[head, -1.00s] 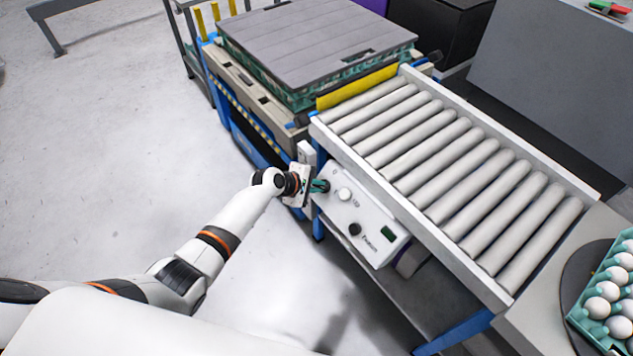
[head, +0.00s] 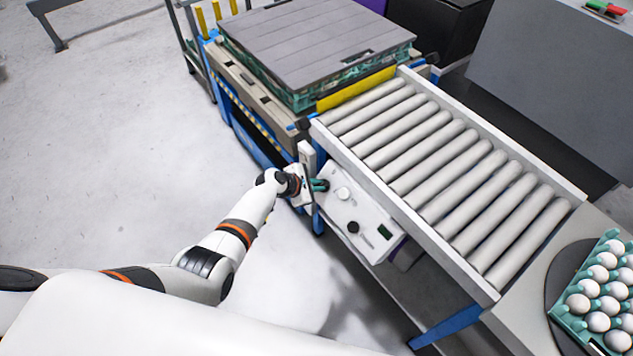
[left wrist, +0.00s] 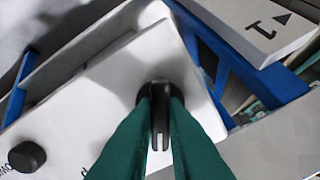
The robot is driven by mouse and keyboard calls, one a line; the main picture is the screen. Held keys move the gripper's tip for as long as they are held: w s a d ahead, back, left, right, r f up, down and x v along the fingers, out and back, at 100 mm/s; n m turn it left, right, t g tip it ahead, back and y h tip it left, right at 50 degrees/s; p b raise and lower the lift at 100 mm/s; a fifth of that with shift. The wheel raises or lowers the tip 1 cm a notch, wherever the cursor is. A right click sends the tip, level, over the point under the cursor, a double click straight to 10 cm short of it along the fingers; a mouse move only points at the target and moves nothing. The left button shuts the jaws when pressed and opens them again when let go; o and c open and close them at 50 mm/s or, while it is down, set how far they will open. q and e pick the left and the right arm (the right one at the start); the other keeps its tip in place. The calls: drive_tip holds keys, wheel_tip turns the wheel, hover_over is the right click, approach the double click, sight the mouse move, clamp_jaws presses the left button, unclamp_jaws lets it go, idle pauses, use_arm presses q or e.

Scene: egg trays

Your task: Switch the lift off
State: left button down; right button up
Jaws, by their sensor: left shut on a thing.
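The white control panel (head: 375,215) is fixed on the side of the roller conveyor. My left gripper (head: 320,185) is at the panel's upper left end, with its green fingers there. In the left wrist view the fingers (left wrist: 160,100) are shut on a dark knob (left wrist: 160,125), one on each side of it. The fingers hide part of the knob, and I cannot read its setting. The lift (head: 258,95) carries a covered green crate stack. My right gripper is out of view.
The roller conveyor (head: 440,165) runs just beyond the panel. A green tray of white eggs (head: 575,322) sits at the lower right. The floor at left is clear.

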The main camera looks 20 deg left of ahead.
use_arm(q)
drive_tip(key=n+p, duration=0.2)
drive_tip(key=n, duration=0.3)
drive_tip(key=shift+r, duration=0.1)
drive_tip(key=c, duration=1.9)
unclamp_jaws()
drive_tip(key=shift+n+p, duration=0.3)
drive_tip(key=shift+n, duration=0.2)
drive_tip(key=shift+c, duration=0.2)
drive_tip(key=o, duration=0.5)
drive_tip(key=shift+o, duration=0.2)
drive_tip(key=shift+a, duration=0.1)
drive_tip(key=p+v, duration=0.8)
drive_tip(key=p, duration=0.1)
drive_tip(key=shift+s+r, duration=0.25)
drive_tip(key=shift+s, duration=0.05)
drive_tip(key=shift+a, duration=0.15)
